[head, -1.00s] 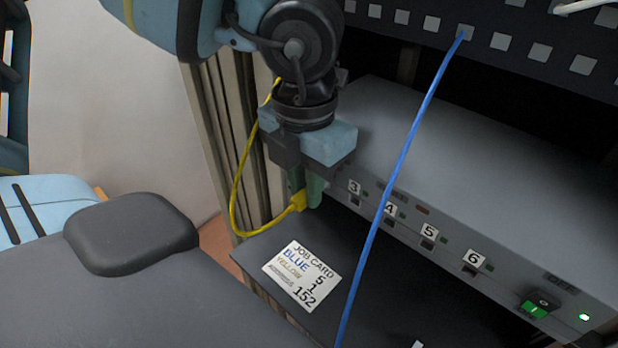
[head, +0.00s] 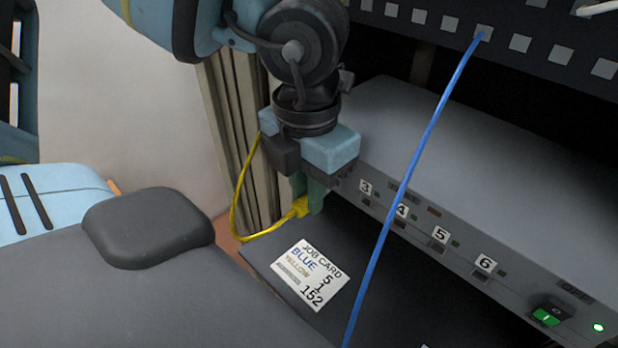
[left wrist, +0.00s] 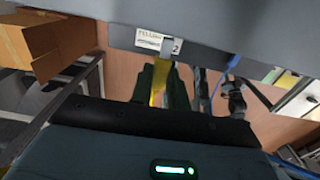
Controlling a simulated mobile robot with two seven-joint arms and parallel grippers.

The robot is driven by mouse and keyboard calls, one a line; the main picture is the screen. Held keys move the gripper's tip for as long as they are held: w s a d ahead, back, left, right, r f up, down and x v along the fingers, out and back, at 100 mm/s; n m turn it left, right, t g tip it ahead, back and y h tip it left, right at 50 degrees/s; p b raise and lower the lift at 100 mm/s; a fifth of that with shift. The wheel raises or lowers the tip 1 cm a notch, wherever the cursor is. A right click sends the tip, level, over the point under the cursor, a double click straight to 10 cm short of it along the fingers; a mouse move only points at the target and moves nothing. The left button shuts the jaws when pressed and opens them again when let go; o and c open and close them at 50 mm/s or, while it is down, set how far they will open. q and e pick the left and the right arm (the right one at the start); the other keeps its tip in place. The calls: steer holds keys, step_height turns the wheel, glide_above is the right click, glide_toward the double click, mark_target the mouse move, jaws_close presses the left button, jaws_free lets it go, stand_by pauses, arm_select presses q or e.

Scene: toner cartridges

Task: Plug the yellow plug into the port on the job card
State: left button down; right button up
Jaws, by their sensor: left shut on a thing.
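My left gripper (head: 312,196) has green fingers shut on the yellow plug (head: 302,207), at the left front of the grey device (head: 460,165). The yellow cable (head: 235,205) loops left from the plug. In the left wrist view the yellow plug (left wrist: 159,84) lies between the fingers (left wrist: 166,86), just below the device's edge. The job card (head: 310,276) lies on the dark shelf and reads BLUE 5, YELLOW 1, 152. Ports labelled 3 to 6 show on the device front. Port 1 is not identifiable; my gripper hides that end. My right gripper is not in view.
A blue cable (head: 408,180) hangs from the patch panel (head: 462,25) across the device front near port 4. A green switch (head: 549,314) and a lit lamp sit at the right. A white label (left wrist: 150,40) shows above the fingers. The dark shelf (head: 350,240) has bare room.

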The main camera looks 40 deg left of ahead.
arm_select(q)
steer(key=shift+s, duration=0.1)
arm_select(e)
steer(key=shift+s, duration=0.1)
arm_select(q)
steer(key=shift+s+a+r, duration=0.1)
steer(key=shift+s+r, duration=0.1)
steer(key=shift+s, duration=0.3)
steer(key=shift+s+r, duration=0.15)
steer(key=shift+s, duration=0.35)
steer(key=shift+s+r, duration=0.15)
steer(key=shift+s, duration=0.3)
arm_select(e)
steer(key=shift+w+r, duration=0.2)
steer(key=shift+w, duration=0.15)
